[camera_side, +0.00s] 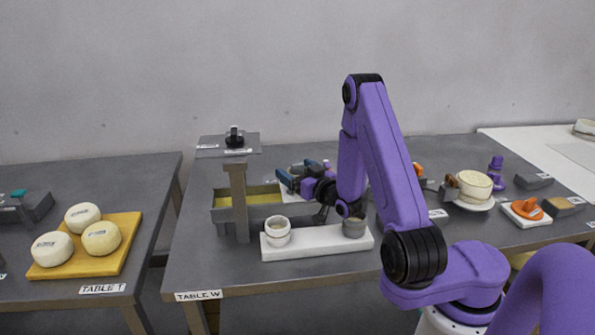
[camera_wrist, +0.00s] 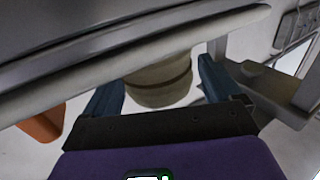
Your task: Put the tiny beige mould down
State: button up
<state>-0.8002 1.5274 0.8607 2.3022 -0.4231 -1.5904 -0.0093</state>
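A small beige mould (camera_wrist: 160,78) with a darker band sits between the two blue fingers of my gripper (camera_wrist: 161,88) in the wrist view. It fills nearly all the gap between the fingertips, and the fingers appear shut on it. A grey bar hides its upper part. In the side view my gripper (camera_side: 306,174) points left over the back of table W, beside the trough. The mould is too small and covered there to make out clearly, and I cannot tell whether it touches the surface beneath.
A white board (camera_side: 318,243) in front of my gripper bears a whitish cup (camera_side: 277,230) and a grey cup (camera_side: 354,228). A grey post (camera_side: 239,205) with a shelf stands left, by the trough (camera_side: 220,213). The front of table W (camera_side: 225,272) is clear.

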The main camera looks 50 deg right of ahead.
jog(key=v, duration=0.7)
jog(key=shift+s, duration=0.3)
jog(key=shift+a, duration=0.15)
